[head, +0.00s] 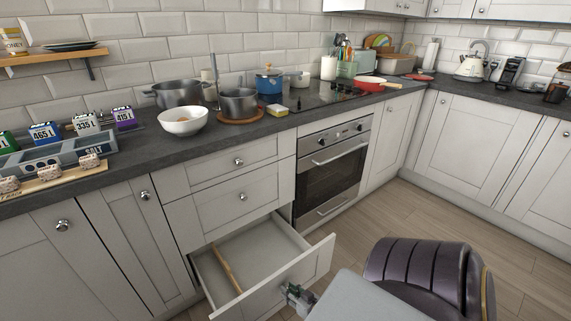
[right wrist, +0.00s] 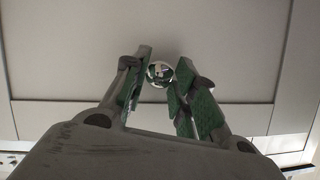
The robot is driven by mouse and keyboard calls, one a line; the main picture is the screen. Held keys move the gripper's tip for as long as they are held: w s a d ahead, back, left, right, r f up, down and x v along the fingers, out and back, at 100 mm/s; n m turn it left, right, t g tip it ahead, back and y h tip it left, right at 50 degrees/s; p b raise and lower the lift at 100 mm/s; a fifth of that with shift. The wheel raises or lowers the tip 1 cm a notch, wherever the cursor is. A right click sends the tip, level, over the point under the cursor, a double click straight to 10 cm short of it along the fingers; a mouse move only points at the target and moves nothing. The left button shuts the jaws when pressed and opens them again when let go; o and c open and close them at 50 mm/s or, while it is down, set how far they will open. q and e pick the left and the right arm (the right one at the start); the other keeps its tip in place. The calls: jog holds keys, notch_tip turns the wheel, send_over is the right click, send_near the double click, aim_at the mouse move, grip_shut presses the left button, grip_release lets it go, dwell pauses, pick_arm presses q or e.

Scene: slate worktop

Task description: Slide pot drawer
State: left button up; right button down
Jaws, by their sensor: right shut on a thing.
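The bottom pot drawer (head: 318,262) under the counter, left of the oven, stands pulled out. Its inside is pale and empty except for a wooden divider (head: 226,268). My right gripper (head: 298,296) is at the outer face of the drawer front. In the right wrist view, its green-padded fingers (right wrist: 161,75) are on either side of the round chrome drawer knob (right wrist: 160,72), shut on it. The drawer front fills most of that view. My left gripper is not in view.
A dark padded chair (head: 420,270) stands to the right of the open drawer. Two closed drawers (head: 240,195) are above it and the oven (head: 333,165) is beside it. Grey pots (head: 178,92), a white bowl (head: 183,120) and a blue pot (head: 269,84) stand on the worktop.

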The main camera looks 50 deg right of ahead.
pick_arm(q)
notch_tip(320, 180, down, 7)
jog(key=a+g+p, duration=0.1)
jog(key=p, duration=0.4)
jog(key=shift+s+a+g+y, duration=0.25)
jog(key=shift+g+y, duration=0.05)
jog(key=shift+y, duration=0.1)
pick_arm(e)
jog(key=s+a, duration=0.2)
jog(key=s, duration=0.6)
jog(key=s+a, duration=0.1)
jog(key=s, duration=0.7)
jog(key=shift+s+a, duration=0.2)
jog(key=shift+a, duration=0.15)
jog(key=c, duration=1.3)
grip_release()
jog(key=shift+s, duration=0.1)
jog(key=shift+o, duration=0.8)
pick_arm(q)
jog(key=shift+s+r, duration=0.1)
pick_arm(e)
jog(key=shift+a, duration=0.1)
